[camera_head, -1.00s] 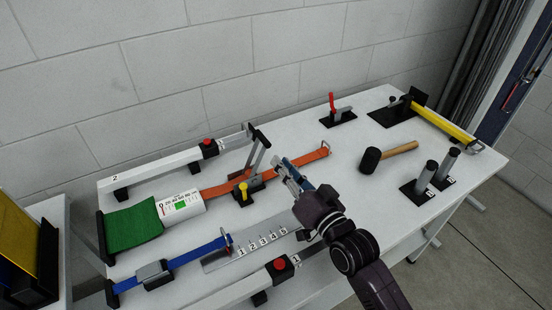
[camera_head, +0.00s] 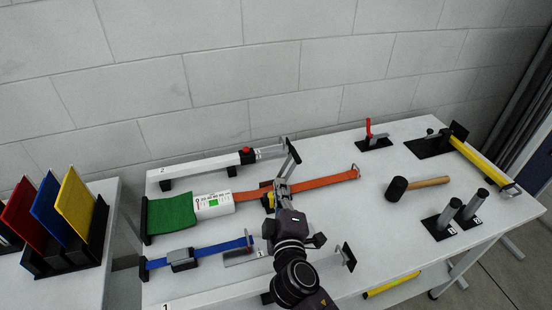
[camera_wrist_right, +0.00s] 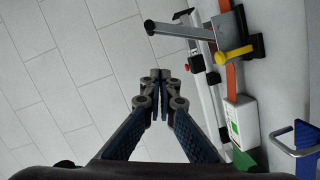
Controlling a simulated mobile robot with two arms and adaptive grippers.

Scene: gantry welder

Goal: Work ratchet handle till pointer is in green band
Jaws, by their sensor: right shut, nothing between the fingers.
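The ratchet's grey handle with a black end bar (camera_head: 293,152) stands raised above the orange strap (camera_head: 325,180). In the right wrist view the handle (camera_wrist_right: 180,31) shows with its black end and the yellow lever (camera_wrist_right: 235,55) near its base. The white gauge box (camera_head: 213,203) with a small green band sits left of the ratchet beside a green cloth (camera_head: 171,214); its pointer is too small to read. My right gripper (camera_head: 282,187) is shut and empty, in front of the ratchet and partly hiding it. In the wrist view its fingertips (camera_wrist_right: 160,77) are apart from the handle. My left gripper is not in view.
A clamp bar marked 2 (camera_head: 205,164) runs behind the strap. A blue strap with a buckle (camera_head: 182,258) lies in front. Coloured panels (camera_head: 75,205) stand at far left.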

